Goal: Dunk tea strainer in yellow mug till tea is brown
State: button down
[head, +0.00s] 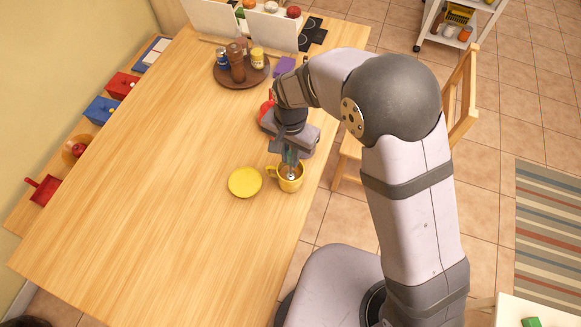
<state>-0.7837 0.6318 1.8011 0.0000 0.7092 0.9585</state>
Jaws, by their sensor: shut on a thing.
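The yellow mug (289,184) stands upright on the wooden table near its right edge. My gripper (289,160) is right above the mug, pointing down, shut on the tea strainer (291,175). The strainer is small and metallic, and its lower end shows at or inside the mug's mouth. How deep it sits, and the colour of the tea, are too small to tell. My wrist hides part of the strainer's upper end.
A yellow saucer (244,182) lies just left of the mug. A red object (266,107) is partly hidden behind my wrist. A brown round tray (240,76) with jars and a purple block (285,66) lie farther back. The table (150,210) is clear to the left.

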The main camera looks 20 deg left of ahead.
jog(key=shift+r+p, duration=0.5)
jog(key=shift+r, duration=0.25)
jog(key=shift+f, duration=0.15)
jog(key=shift+f+b, duration=0.5)
jog(key=shift+f, duration=0.25)
jog(key=shift+r, duration=0.15)
jog(key=shift+r+p, duration=0.75)
jog(key=shift+p, duration=0.05)
jog(key=shift+f, duration=0.15)
